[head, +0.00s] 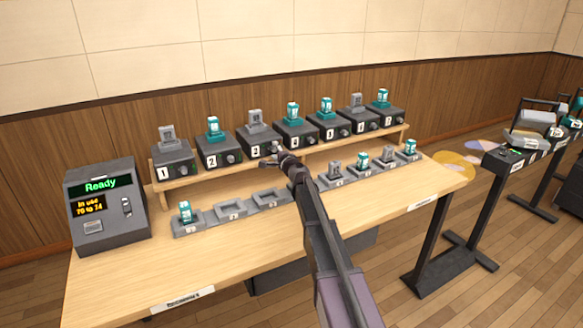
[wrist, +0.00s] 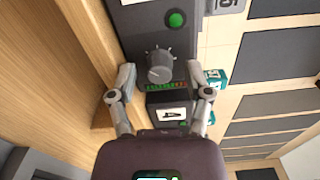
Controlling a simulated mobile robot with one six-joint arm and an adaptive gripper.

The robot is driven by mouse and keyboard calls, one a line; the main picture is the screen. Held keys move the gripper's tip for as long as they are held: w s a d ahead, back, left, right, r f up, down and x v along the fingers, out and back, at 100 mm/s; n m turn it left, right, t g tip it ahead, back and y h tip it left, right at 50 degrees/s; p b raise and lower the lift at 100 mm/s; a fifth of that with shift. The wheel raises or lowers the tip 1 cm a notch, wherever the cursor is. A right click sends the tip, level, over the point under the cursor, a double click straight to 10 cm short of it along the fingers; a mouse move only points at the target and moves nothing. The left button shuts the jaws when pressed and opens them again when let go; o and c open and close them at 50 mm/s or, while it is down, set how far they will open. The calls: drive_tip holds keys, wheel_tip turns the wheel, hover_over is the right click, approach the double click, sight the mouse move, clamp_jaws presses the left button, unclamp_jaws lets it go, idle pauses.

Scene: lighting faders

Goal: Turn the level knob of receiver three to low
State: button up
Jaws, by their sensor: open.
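Receiver three (head: 257,145) is a dark grey box on the raised wooden shelf, marked 3, with a grey handheld unit (head: 256,122) standing on top. My gripper (head: 272,157) is at the right part of its front. In the wrist view a round grey level knob (wrist: 160,68) with tick marks around it lies between the fingertips of my open gripper (wrist: 163,80). I cannot see clear contact, and gaps show beside the knob. Its pointer direction is too small to tell. A green light (wrist: 175,19) and a red-green light strip (wrist: 166,87) flank it.
Receiver one (head: 172,160) and receiver two (head: 216,150) stand left, with several more receivers to the right on the shelf (head: 180,184). Handheld units sit in some trays below. A console (head: 105,210) reading Ready stands left. The front table surface (head: 240,245) is clear.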

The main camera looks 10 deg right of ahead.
drive_tip(key=m, duration=1.2)
drive_tip(key=shift+m, duration=0.4)
drive_tip(key=v, duration=1.3)
drive_tip(key=shift+s, duration=0.35)
drive_tip(key=shift+d, duration=0.1)
